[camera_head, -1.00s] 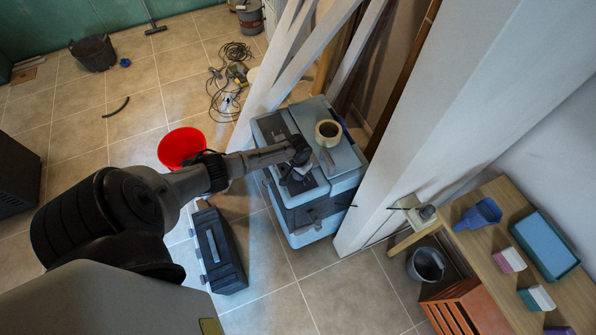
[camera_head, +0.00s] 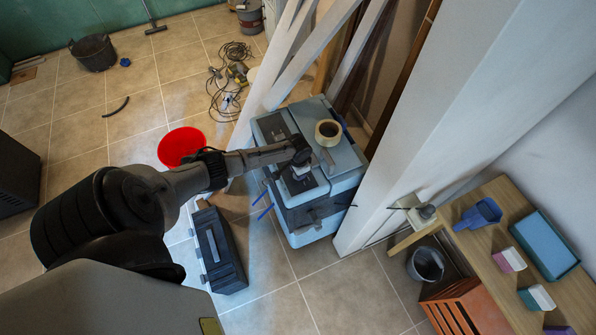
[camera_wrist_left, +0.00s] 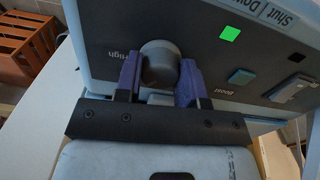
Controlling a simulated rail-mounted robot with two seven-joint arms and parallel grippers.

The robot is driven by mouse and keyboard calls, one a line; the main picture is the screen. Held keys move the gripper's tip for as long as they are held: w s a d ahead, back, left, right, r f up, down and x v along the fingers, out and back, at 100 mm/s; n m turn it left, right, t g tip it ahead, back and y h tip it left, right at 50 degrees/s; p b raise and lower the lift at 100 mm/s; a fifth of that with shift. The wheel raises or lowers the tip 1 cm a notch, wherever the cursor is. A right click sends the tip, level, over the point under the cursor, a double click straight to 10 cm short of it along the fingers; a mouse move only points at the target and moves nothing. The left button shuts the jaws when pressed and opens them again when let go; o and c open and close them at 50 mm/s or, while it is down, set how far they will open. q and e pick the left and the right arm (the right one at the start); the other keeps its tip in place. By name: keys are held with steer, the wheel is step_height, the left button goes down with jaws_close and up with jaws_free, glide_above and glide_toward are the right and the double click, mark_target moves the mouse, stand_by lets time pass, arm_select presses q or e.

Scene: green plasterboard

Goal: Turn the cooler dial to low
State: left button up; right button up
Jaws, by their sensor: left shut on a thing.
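The cooler (camera_head: 343,162) is a blue-grey box on the floor, with dark panels on its top and front. My left arm reaches in from the left, with its gripper (camera_head: 298,160) over the cooler's top panel. In the left wrist view the dial (camera_wrist_left: 160,62) is a round grey knob on the dark control panel (camera_wrist_left: 210,18). The two purple fingers of the left gripper (camera_wrist_left: 160,78) stand on either side of the dial, shut on it. "High" reads beside the left finger. The dial's pointer and its other labels are hidden or unclear. My right gripper is out of view.
The panel also bears a lit green square (camera_wrist_left: 230,34) and a teal button (camera_wrist_left: 240,76) near "Boost". A tape roll (camera_head: 328,132) lies on the cooler. A dark toolbox (camera_head: 219,250) and a red bucket (camera_head: 181,147) stand left; a white post (camera_head: 420,120) stands right.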

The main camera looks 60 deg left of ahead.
arm_select(q)
steer(key=o, duration=0.9)
steer(key=shift+r, duration=0.5)
step_height(320, 180, up, 13)
steer(key=shift+f, duration=0.1)
